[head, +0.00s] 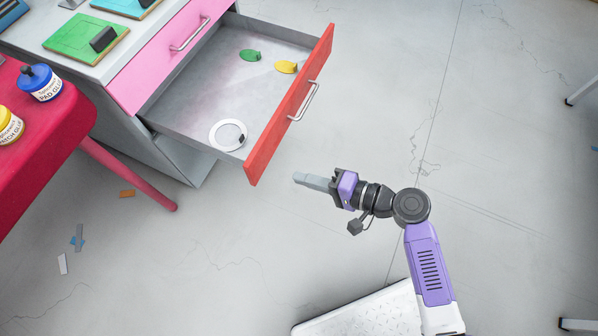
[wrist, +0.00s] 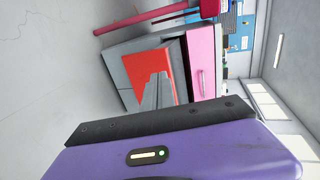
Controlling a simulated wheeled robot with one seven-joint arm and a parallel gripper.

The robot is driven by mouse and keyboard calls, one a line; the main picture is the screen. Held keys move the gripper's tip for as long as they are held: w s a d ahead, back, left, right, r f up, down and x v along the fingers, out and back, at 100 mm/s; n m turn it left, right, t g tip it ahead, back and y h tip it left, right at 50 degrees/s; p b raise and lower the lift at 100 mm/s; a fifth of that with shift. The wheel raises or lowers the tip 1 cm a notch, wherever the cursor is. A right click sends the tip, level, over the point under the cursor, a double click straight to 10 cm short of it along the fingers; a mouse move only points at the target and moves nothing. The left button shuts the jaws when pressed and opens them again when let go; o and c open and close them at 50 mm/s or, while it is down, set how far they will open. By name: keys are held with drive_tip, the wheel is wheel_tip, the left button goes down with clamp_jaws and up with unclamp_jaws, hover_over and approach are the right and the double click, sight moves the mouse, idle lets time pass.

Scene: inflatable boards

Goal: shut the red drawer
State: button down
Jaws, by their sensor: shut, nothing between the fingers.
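The red drawer (head: 290,110) is pulled far out of a grey cabinet (head: 180,160), below a closed pink drawer (head: 172,55). Its red front has a silver bar handle (head: 304,101). Inside lie a green piece (head: 250,56), a yellow piece (head: 286,67) and a white ring (head: 228,134). My gripper (head: 300,178) is shut and empty, in front of the red front's near end and apart from it. In the wrist view, the fingers (wrist: 158,92) overlap the red front (wrist: 144,68) and hide part of it, including its handle.
A red table (head: 80,128) with a blue-lidded jar (head: 40,82) and a yellow jar (head: 9,125) stands at the left. A green board (head: 86,38) lies on the cabinet top. Small scraps lie on the floor at the lower left.

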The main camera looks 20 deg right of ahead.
sight(253, 163)
drive_tip(key=x, duration=0.7)
drive_tip(key=r+x, duration=0.1)
drive_tip(key=x, duration=0.3)
drive_tip(key=shift+w+a+f, duration=0.1)
drive_tip(key=shift+w+a, duration=0.15)
drive_tip(key=w+a+b, duration=1.1)
drive_tip(key=w+a, duration=1.3)
drive_tip(key=shift+b, duration=0.4)
